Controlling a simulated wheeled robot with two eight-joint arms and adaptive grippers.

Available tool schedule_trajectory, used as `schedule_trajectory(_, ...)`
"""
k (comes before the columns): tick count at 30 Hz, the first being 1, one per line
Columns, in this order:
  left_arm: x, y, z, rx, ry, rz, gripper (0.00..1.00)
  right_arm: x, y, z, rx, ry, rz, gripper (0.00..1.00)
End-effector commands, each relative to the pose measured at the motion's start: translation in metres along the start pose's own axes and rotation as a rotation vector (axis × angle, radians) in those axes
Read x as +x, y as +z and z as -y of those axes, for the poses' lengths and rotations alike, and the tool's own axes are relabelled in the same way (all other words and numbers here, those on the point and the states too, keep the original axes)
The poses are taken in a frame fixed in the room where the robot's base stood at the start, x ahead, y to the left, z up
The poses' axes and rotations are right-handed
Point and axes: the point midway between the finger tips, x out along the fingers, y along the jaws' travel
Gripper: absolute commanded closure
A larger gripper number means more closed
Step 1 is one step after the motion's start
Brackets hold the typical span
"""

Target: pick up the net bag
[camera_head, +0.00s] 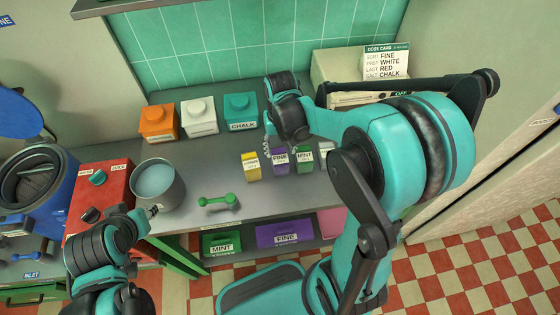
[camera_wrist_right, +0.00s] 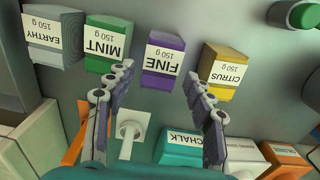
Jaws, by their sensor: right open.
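I cannot make out a net bag in either view. Small labelled packs stand in a row on the grey counter: yellow CITRUS (camera_head: 251,166), purple FINE (camera_head: 280,162), green MINT (camera_head: 304,159) and, in the right wrist view, grey EARTHY (camera_wrist_right: 55,40). My right gripper (camera_head: 281,148) is open above the counter, behind the row. In the right wrist view its fingers (camera_wrist_right: 157,80) are spread, with FINE (camera_wrist_right: 163,58) just beyond the tips and nothing held. My left gripper (camera_head: 151,211) is by the grey pot (camera_head: 160,187); its jaws are too small to read.
Orange (camera_head: 159,122), white (camera_head: 199,116) and teal CHALK (camera_head: 240,112) canisters stand at the back. A green dumbbell-shaped object (camera_head: 219,202) lies on the front counter. A white knobbed piece (camera_wrist_right: 130,125) shows between my right fingers. A dose card (camera_head: 386,62) stands back right.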

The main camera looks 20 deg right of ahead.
Motion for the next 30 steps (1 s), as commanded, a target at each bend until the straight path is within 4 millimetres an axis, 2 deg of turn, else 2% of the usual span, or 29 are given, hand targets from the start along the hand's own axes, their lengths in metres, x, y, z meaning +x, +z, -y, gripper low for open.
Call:
schedule_trajectory(10,0.019,0.013,0.0,0.0,0.0,0.0,0.66,0.048,-0.002,0.002,-0.001,0.0,-0.002,0.47)
schedule_trajectory(18,0.019,0.013,0.0,0.0,0.0,0.0,0.66,0.052,-0.002,0.001,-0.001,0.0,-0.002,0.47)
schedule_trajectory(19,0.019,0.013,0.0,0.0,0.0,0.0,0.66,0.052,-0.002,0.001,-0.001,0.0,-0.002,0.52)
schedule_trajectory(23,0.019,0.013,0.0,0.0,0.0,0.0,0.66,0.052,-0.002,0.001,-0.001,0.0,-0.002,0.85)
schedule_trajectory(30,0.019,0.013,0.0,0.0,0.0,0.0,0.66,0.051,-0.002,0.001,-0.001,0.0,-0.002,0.85)
